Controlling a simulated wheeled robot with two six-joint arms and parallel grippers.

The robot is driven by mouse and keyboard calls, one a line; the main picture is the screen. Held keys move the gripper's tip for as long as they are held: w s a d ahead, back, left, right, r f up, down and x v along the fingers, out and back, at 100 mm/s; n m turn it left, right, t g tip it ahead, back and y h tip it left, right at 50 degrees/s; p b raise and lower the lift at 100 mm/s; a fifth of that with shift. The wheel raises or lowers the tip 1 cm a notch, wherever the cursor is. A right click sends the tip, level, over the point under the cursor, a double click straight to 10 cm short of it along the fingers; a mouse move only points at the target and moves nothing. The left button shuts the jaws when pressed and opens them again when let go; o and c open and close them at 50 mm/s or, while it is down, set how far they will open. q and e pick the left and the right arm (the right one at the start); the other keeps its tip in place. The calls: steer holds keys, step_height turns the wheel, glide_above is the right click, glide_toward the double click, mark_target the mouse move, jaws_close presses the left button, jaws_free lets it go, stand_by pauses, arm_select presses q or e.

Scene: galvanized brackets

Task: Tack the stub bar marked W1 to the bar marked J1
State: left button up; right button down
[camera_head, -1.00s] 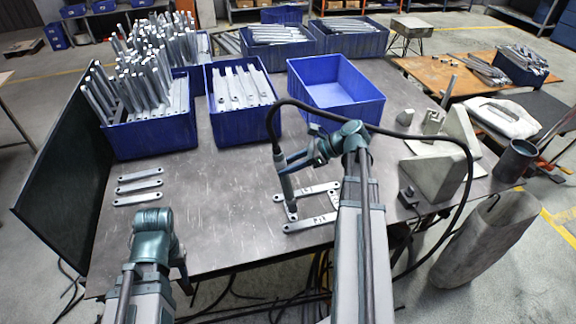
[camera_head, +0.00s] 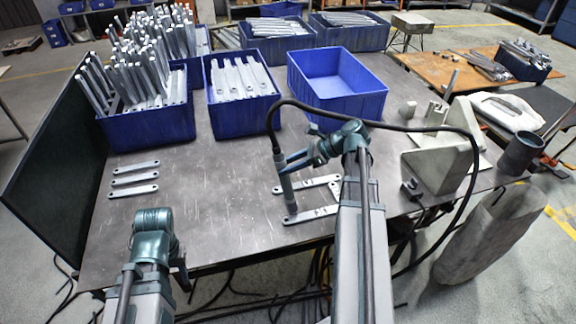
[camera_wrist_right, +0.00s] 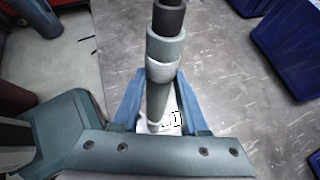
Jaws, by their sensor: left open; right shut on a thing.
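My right gripper (camera_head: 284,164) is shut on a welding torch (camera_head: 287,188), which points down at the front bar (camera_head: 314,213). In the right wrist view the torch (camera_wrist_right: 165,58) stands between the blue fingers, its tip over a pale piece with a black mark (camera_wrist_right: 172,118). A second bar (camera_head: 304,184) lies behind the front one. A short piece (camera_head: 334,191) shows beside my right arm, partly hidden. The marks are too small to read, so I cannot tell W1 from J1. My left gripper (camera_head: 182,274) is low at the left by the front edge, open, its jaws mostly hidden.
Three loose bars (camera_head: 134,179) lie at the left. Blue bins (camera_head: 150,128) of brackets and an empty blue bin (camera_head: 340,104) stand behind. A grey angled block (camera_head: 440,165) and a dark cup (camera_head: 522,153) are at the right. The torch cable (camera_head: 455,130) loops over my right arm. The left-middle bench is clear.

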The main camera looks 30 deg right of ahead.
steer(key=shift+f+b, duration=0.35)
steer(key=shift+f, duration=0.05)
stand_by(1.8)
steer(key=shift+r, duration=0.1)
step_height(320, 180, up, 5)
steer(key=p, duration=0.5)
stand_by(0.4)
